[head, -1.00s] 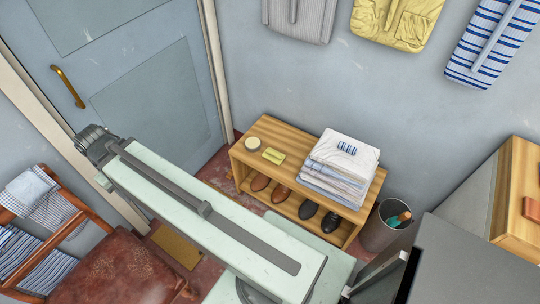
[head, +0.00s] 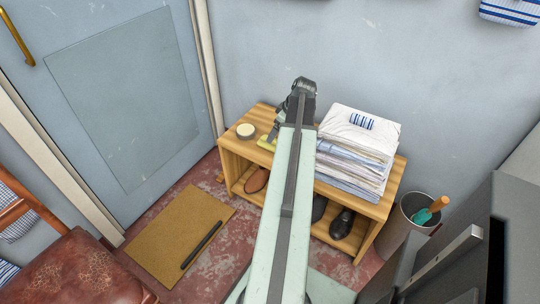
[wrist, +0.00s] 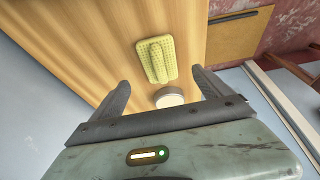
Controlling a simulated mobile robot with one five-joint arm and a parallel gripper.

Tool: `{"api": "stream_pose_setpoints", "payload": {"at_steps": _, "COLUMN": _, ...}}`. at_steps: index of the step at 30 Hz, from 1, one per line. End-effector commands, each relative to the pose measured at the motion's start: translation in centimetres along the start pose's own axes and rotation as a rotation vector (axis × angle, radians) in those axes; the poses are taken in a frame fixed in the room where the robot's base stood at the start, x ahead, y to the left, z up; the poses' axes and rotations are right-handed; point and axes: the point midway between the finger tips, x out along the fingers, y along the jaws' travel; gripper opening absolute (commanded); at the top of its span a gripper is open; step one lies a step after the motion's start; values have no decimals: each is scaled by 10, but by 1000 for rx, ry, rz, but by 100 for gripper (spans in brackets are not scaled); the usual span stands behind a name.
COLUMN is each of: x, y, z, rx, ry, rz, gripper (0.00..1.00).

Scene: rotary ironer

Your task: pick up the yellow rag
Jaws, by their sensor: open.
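The yellow rag (head: 266,144) lies on top of the wooden bench, left of the folded shirts and partly hidden by my arm in the head view. In the wrist view the rag (wrist: 157,60) is textured, with a raised fold along its middle, and shows beyond the fingertips, roughly between them. My gripper (wrist: 161,78) is open and empty, its two fingers spread wide. In the head view my gripper (head: 273,132) is over the bench close to the rag, mostly behind my arm. I cannot tell its exact height above the rag.
A round tin (head: 245,131) stands just left of the rag. A stack of folded shirts (head: 355,150) with a striped cloth on top is to the right. Shoes (head: 342,224) sit on the shelf below. A bin (head: 418,208) stands right of the bench, the wall behind.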

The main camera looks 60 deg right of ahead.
Motion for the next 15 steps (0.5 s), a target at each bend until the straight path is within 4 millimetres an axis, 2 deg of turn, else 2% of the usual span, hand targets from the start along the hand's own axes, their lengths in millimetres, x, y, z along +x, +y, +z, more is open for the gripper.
{"api": "stream_pose_setpoints", "payload": {"at_steps": 5, "x": 3, "y": 3, "z": 4, "rx": -3, "ry": 3, "rz": 3, "gripper": 89}}
{"api": "stream_pose_setpoints", "payload": {"at_steps": 11, "x": 28, "y": 3, "z": 4, "rx": -3, "ry": 2, "rz": 2, "gripper": 89}}
{"api": "stream_pose_setpoints", "payload": {"at_steps": 15, "x": 28, "y": 2, "z": 2, "rx": -2, "ry": 2, "rz": 3, "gripper": 89}}
